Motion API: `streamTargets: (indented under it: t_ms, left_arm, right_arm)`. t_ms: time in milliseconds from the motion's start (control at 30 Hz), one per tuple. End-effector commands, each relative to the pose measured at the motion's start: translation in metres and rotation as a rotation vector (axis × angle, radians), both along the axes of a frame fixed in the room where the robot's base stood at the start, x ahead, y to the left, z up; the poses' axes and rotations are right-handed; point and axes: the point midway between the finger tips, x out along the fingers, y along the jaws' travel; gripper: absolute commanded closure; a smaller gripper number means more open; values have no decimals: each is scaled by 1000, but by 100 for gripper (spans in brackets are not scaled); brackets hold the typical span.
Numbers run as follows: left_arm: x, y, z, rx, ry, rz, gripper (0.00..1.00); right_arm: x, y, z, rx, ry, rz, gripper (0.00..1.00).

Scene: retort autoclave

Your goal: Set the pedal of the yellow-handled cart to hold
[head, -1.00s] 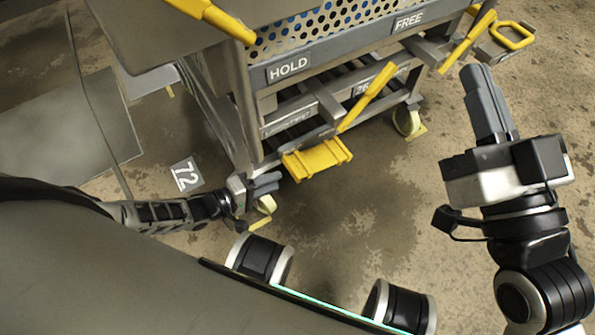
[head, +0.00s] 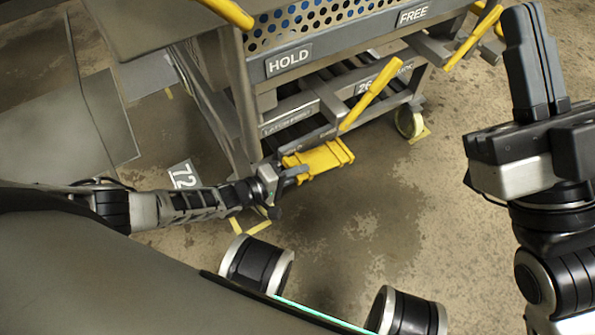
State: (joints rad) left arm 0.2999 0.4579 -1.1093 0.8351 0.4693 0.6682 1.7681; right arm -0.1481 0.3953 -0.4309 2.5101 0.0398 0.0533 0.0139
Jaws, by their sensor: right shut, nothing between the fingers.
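The cart (head: 240,95) stands at the upper middle, with a yellow handle (head: 226,12) at its top left. A HOLD label (head: 289,60) is on the left of its front rail and a FREE label (head: 413,14) on the right. The yellow pedal (head: 325,158) sits low at the cart's front, below the HOLD end. My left gripper (head: 289,177) is at the pedal's left end, close to it or touching; I cannot tell which. Its small fingers do not show whether they are open or shut. My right gripper (head: 529,12) is shut and empty, pointing up at the right.
A yellow lever (head: 371,92) slants up from the cart's lower front. A caster wheel (head: 410,122) stands on the floor at right. A floor marker reading 72 (head: 182,175) lies left of the cart. The floor (head: 385,215) in front of the pedal is clear.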

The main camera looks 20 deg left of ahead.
Motion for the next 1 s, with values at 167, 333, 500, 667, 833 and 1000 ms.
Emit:
streamTargets:
  t_ms: [167, 333, 500, 667, 833, 1000]
  left_arm:
    - [0, 1, -1, -2, -3, 2, 100]
    - [3, 2, -5, -22, -37, 10, 100]
    - [4, 3, -9, -54, -77, 11, 100]
    - [2, 3, -10, -69, -94, 7, 100]
    - [1, 3, -9, -72, -98, 6, 100]
    - [1, 3, -9, -73, -98, 5, 86]
  right_arm:
    - [0, 0, 0, 1, 1, 1, 100]
    - [0, 0, 0, 1, 2, 1, 100]
    - [0, 0, 0, 1, 2, 1, 100]
    - [0, 0, 0, 1, 2, 1, 100]
    - [0, 0, -1, 1, 2, 0, 100]
    - [0, 0, 0, 1, 2, 0, 100]
